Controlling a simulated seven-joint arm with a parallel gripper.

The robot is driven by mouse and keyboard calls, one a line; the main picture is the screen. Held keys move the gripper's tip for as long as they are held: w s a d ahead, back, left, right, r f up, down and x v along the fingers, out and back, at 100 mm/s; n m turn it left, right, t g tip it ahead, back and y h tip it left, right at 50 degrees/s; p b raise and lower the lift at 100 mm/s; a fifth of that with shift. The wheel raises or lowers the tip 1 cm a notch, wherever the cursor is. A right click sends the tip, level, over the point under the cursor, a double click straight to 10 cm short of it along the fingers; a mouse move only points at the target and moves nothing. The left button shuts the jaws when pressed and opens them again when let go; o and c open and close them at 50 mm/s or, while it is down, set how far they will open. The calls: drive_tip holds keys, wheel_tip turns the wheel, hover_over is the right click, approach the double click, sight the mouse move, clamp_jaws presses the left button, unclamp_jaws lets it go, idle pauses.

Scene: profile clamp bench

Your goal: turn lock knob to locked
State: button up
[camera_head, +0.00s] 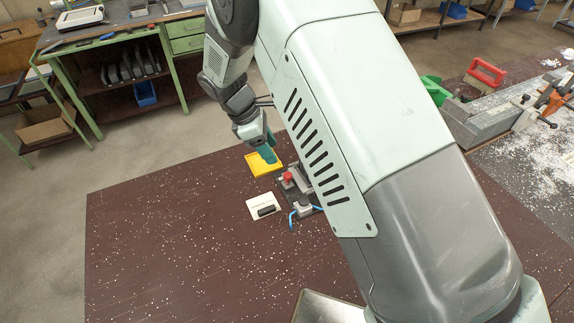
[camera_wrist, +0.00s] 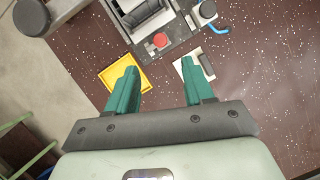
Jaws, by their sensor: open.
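A small red knob (camera_head: 287,177) sits on a dark clamp fixture (camera_head: 283,187) on the brown bench. In the wrist view the red knob (camera_wrist: 160,41) stands on the fixture's plate, beside a grey clamp block (camera_wrist: 146,17). It may be the lock knob; its locked or unlocked setting cannot be read. My gripper (camera_head: 268,154) is above the bench near the yellow tray, left of the knob in the head view. In the wrist view my gripper (camera_wrist: 161,80) has its two teal fingers wide apart with nothing between them, and the knob lies beyond the fingertips.
A yellow tray (camera_wrist: 104,72) lies left of the fixture. A white card with a black bar (camera_head: 264,207) lies on its near side. A blue handle (camera_head: 293,217) sticks out beside the fixture. My arm hides part of the bench at right; the left bench is clear but for specks.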

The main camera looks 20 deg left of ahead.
sight(287, 174)
drive_tip(key=x, duration=1)
drive_tip(key=shift+d+f, duration=0.1)
drive_tip(key=shift+c, duration=0.3)
clamp_jaws()
